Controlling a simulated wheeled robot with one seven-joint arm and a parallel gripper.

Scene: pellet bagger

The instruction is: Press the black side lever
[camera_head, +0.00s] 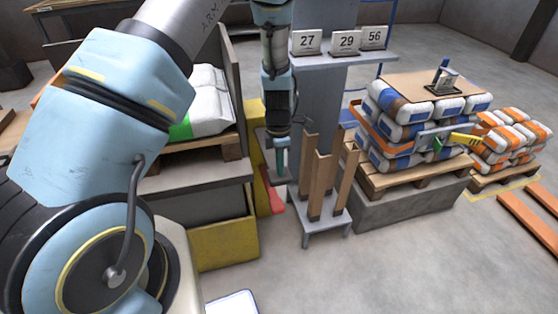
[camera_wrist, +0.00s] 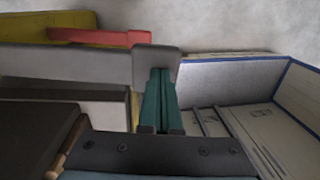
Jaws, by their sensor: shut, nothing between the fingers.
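A grey lever bar with a flat square end plate (camera_wrist: 155,65) reaches in from the left in the wrist view. It looks dark grey rather than black, and I take it for the side lever. My gripper (camera_wrist: 161,74) is shut and empty, its teal fingers together with their tips at the end plate. I cannot tell whether they touch it. In the head view my gripper (camera_head: 281,176) points down beside the yellow machine side. The lever is mostly hidden there behind my gripper and wrist.
A red pedal-like part (camera_wrist: 100,37) sits on a yellow surface beyond the lever. A blue-rimmed light bin (camera_wrist: 290,100) is at the right. In the head view, a small stand with wooden posts (camera_head: 318,185) and a pallet of blue-white bags (camera_head: 395,150) stand right of my gripper.

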